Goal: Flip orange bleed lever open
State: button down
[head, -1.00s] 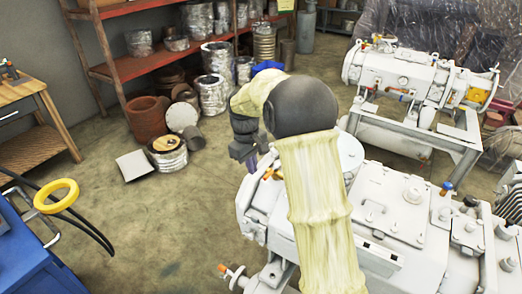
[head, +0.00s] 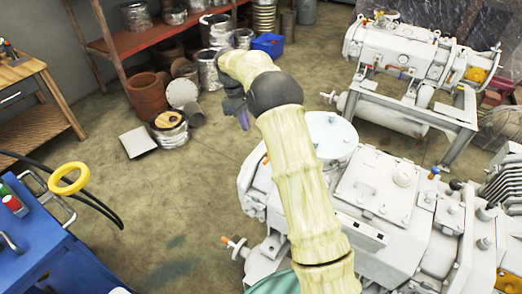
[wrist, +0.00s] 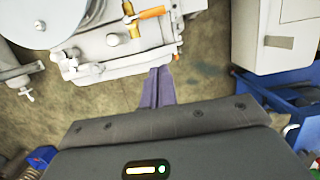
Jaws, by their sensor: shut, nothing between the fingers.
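The orange lever (wrist: 149,13) sits beside a brass fitting (wrist: 133,29) on the white pump (wrist: 100,45) in the wrist view. In the head view, a small orange bit (head: 266,159) shows at the pump's left end, partly behind my arm. My gripper (wrist: 160,72) has purple fingers close together, with nothing between them. The fingertips are below the lever in the wrist view and apart from it, over the floor beside the pump. In the head view my gripper (head: 244,121) hangs beyond the pump's left end.
A lower valve with an orange tip (head: 227,241) sticks out from the pump's left side. A blue cart (head: 60,255) with a yellow ring (head: 69,179) stands at left. A second white machine (head: 410,60) stands behind. The floor between cart and pump is clear.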

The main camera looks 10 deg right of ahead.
jog(key=s+d+f+p, duration=0.4)
jog(key=f, duration=0.6)
jog(key=shift+s+d, duration=0.15)
